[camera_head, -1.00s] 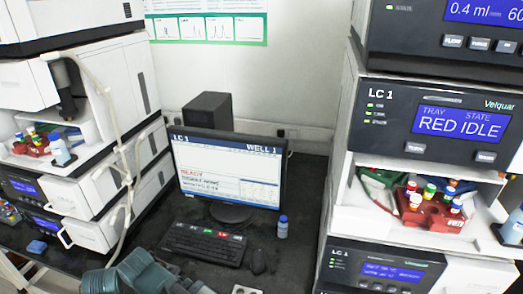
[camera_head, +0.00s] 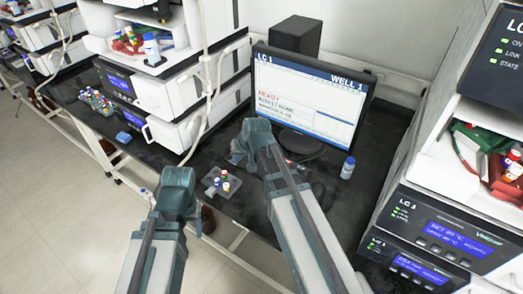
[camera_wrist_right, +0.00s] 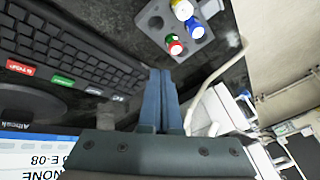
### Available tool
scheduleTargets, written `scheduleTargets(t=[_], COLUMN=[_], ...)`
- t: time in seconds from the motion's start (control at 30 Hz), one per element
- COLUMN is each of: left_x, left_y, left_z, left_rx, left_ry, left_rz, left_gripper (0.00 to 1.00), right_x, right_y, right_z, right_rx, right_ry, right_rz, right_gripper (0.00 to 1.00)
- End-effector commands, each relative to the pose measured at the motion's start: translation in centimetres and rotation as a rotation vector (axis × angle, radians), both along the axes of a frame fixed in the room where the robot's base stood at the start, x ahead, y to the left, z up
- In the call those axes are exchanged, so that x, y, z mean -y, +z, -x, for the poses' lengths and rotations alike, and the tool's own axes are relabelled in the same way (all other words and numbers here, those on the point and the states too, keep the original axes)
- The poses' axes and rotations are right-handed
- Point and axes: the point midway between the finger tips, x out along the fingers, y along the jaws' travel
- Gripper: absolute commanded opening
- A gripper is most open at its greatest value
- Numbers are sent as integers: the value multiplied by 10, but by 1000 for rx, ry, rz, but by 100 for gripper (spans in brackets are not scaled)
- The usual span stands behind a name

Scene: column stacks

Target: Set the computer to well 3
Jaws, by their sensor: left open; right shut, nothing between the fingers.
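The computer monitor (camera_head: 312,98) stands on the dark bench and reads LC 1, WELL 1 and READY in red. The keyboard is mostly hidden behind my right arm in the head view.
A small grey rack (camera_head: 212,185) with several capped vials sits between my grippers, and shows in the right wrist view (camera_wrist_right: 150,12). Instrument stacks (camera_head: 190,85) flank the bench on both sides.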

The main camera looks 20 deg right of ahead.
Motion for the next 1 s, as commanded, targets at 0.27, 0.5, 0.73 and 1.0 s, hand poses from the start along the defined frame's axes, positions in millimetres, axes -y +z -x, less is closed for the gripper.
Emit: scheduleTargets(t=[0.27,0.5,0.73,1.0], left_x=[0,0,0,0], left_y=[-8,-10,-10,-11], left_z=[0,0,0,0], left_rx=[0,0,0,0], left_ry=[0,0,0,0], left_rz=[0,0,0,0], left_gripper=[60,60,60,60], right_x=[84,122,128,127], right_y=[19,30,32,31], right_z=[-75,-96,-99,-99], right_rx=[189,266,278,278], right_ry=[-241,-337,-352,-350], right_rz=[-136,-185,-193,-192], right_gripper=[0,0,0,0])
